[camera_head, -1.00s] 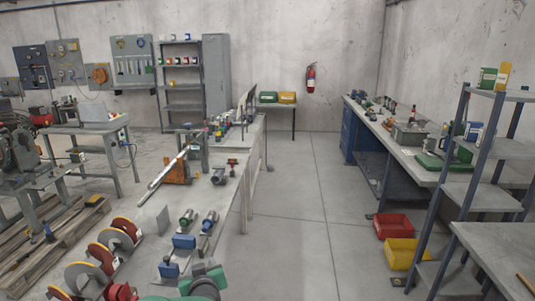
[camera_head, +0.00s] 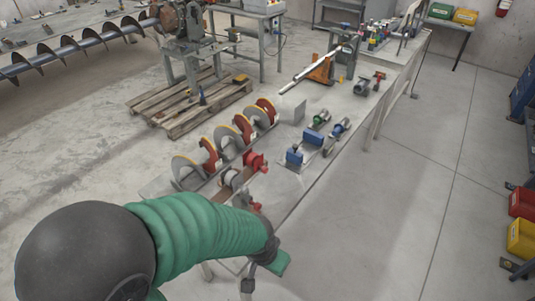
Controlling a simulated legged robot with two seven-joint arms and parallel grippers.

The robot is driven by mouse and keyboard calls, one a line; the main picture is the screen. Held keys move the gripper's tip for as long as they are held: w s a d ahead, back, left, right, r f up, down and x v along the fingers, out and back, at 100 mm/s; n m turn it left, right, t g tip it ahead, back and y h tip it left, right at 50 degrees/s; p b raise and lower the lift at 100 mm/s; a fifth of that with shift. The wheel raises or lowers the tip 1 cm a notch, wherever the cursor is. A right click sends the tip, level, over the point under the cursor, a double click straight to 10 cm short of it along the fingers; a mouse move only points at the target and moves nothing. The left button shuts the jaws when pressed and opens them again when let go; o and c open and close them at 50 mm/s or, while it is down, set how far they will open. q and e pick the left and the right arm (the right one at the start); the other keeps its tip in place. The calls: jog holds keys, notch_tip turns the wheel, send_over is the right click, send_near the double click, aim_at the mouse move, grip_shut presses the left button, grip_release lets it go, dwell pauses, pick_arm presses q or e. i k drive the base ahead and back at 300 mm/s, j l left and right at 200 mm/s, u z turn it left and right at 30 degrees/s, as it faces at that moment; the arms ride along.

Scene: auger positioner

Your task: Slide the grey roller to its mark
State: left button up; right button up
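A small grey roller-like cylinder (camera_head: 231,179) sits at the near end of the bench, beside a red clamp-like part (camera_head: 255,161) on a brown rail. I cannot tell for certain that it is the grey roller, and no clear mark shows. My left arm in a green sleeve comes in from the lower left. Its gripper (camera_head: 264,262) hangs over the bench's near edge, below the red part and apart from the cylinder. Whether its fingers are open is unclear. My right gripper is not in view.
Several grey-yellow discs with red parts (camera_head: 229,141) line the bench's left side. Blue blocks and small motors (camera_head: 310,148) stand to their right. A wooden pallet (camera_head: 190,103) lies behind. Open floor (camera_head: 400,200) is to the right; red and yellow bins (camera_head: 521,238) stand at far right.

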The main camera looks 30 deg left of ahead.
aim_at(233, 179)
jog(key=u, duration=1.3)
